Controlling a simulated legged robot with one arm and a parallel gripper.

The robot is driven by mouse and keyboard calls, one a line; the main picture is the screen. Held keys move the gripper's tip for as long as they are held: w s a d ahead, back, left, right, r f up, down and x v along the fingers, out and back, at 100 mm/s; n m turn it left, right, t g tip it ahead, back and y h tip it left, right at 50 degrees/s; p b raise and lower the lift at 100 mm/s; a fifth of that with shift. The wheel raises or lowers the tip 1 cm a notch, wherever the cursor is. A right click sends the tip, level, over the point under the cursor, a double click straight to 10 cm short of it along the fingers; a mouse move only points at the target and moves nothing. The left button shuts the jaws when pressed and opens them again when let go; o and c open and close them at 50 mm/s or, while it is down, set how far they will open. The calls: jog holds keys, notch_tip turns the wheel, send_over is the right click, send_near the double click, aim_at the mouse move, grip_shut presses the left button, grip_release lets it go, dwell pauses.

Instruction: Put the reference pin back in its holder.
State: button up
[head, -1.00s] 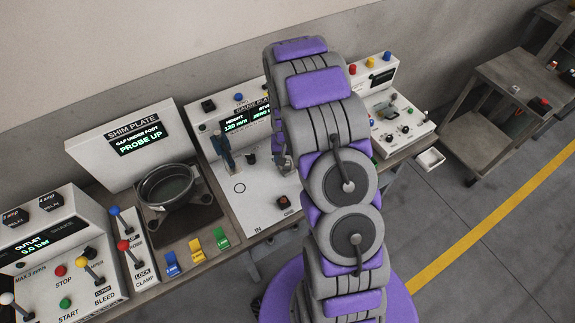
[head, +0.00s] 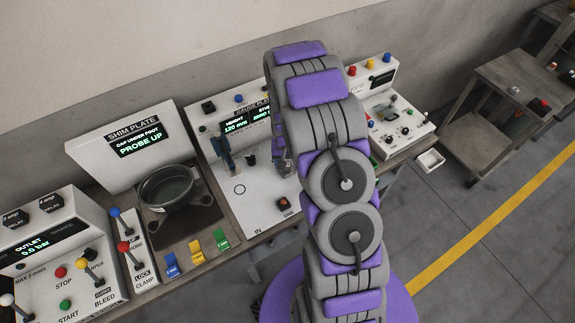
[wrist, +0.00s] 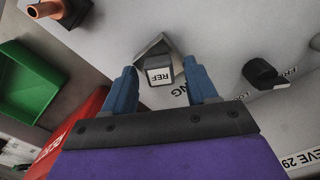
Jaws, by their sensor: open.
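A small grey block marked REF (wrist: 160,76) shows in the wrist view, in front of an angular metal piece (wrist: 154,48) on the white plate. It appears to be the reference pin's labelled end. I cannot tell whether the pin is seated in a holder. My gripper (wrist: 162,84) is open, with one blue finger on each side of the block and visible gaps between. In the head view my gripper (head: 284,163) is low over the gauge plate (head: 252,208), mostly hidden by my arm, and the pin cannot be made out.
In the wrist view, a green bin (wrist: 28,82) and a red box (wrist: 78,130) lie left, and a black knob (wrist: 262,73) right. In the head view, a blue gauge post (head: 222,152) stands left of my gripper. The shim plate fixture (head: 167,186) is further left.

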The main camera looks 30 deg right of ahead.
jog(key=shift+c, duration=0.2)
dwell(0.6)
grip_shut()
jog(key=shift+r, duration=0.15)
dwell(0.4)
jog(key=shift+r+p, duration=1.05)
jog(key=shift+r, duration=1.8)
